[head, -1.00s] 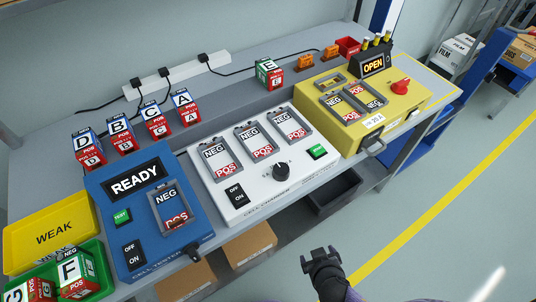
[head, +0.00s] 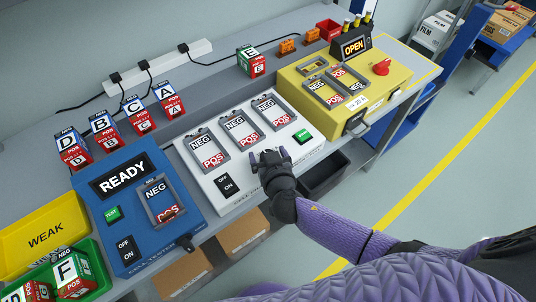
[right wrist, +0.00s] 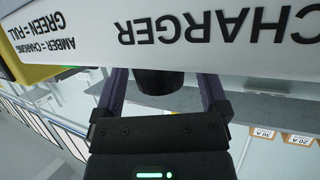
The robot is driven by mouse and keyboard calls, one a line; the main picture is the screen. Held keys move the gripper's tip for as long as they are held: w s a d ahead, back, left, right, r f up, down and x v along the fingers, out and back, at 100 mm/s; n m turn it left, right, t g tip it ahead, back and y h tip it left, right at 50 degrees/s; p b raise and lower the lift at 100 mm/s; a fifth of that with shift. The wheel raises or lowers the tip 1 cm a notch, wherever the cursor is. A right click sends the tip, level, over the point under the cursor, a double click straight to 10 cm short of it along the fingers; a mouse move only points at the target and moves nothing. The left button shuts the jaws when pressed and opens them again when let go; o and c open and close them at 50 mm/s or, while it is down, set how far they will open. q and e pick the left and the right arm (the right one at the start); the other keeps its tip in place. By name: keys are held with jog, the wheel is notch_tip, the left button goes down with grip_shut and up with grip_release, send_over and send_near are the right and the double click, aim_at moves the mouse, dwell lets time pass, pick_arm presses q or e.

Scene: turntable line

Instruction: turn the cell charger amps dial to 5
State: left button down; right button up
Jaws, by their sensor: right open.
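The white cell charger (head: 222,201) stands mid-bench, with three empty-looking NEG/POS bays (head: 241,131) and a green lit button (head: 302,136) on top. My right gripper (head: 269,159) is over the charger's front part and covers its amps dial in the head view. In the right wrist view, the black round dial (right wrist: 160,80) sits between the two open fingers (right wrist: 163,95), with a gap showing on each side. The dial's pointer and scale numbers are hidden. My left gripper is not in view.
A blue cell tester (head: 128,220) reading READY stands left of the charger, and a yellow box (head: 350,117) with a red knob (head: 381,67) right. Lettered cells (head: 103,130) stand behind. A yellow WEAK tray (head: 40,238) is at lower left.

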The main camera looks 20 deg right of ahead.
jog(key=shift+c, duration=0.7)
grip_shut()
